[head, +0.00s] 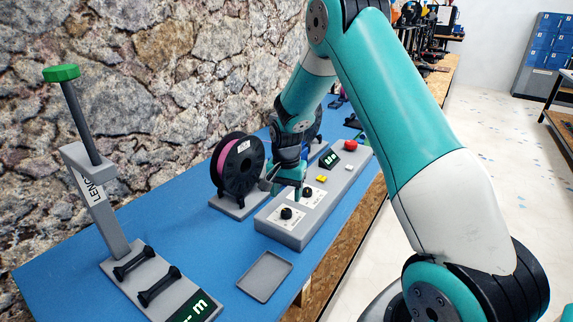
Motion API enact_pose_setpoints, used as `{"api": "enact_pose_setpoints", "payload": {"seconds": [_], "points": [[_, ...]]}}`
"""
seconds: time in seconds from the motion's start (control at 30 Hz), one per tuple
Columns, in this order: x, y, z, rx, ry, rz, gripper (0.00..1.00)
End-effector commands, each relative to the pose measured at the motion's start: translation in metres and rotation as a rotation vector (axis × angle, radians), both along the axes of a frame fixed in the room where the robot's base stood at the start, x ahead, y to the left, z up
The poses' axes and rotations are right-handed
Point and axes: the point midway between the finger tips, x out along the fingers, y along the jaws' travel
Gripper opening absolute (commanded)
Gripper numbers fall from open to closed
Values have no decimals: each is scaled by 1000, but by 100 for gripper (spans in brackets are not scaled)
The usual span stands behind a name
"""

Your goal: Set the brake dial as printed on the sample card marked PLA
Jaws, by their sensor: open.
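A grey control box (284,236) stands on the blue bench. Its near black dial (286,213) sits on a white plate. A second black dial (308,192) sits on another white plate just behind it. The print on both plates is too small to read, so I cannot tell which is the brake dial. My gripper (284,191) is open above the box, close to the two dials. I cannot tell whether it touches either one. I cannot make out a sample card marked PLA.
A black spool with magenta filament (243,163) stands left of my gripper. A grey tray (265,276) lies in front. A grey post with a green knob (61,73) stands left.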

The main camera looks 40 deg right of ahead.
Motion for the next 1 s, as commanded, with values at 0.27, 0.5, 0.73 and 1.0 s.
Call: {"api": "enact_pose_setpoints", "payload": {"seconds": [0.27, 0.5, 0.73, 1.0], "points": [[1, 0, 70, -1, -6, 0, 58], [0, 0, 104, -1, -2, 0, 58], [0, 0, 111, 0, 0, 0, 58], [0, 0, 111, 0, 0, 0, 58]]}}
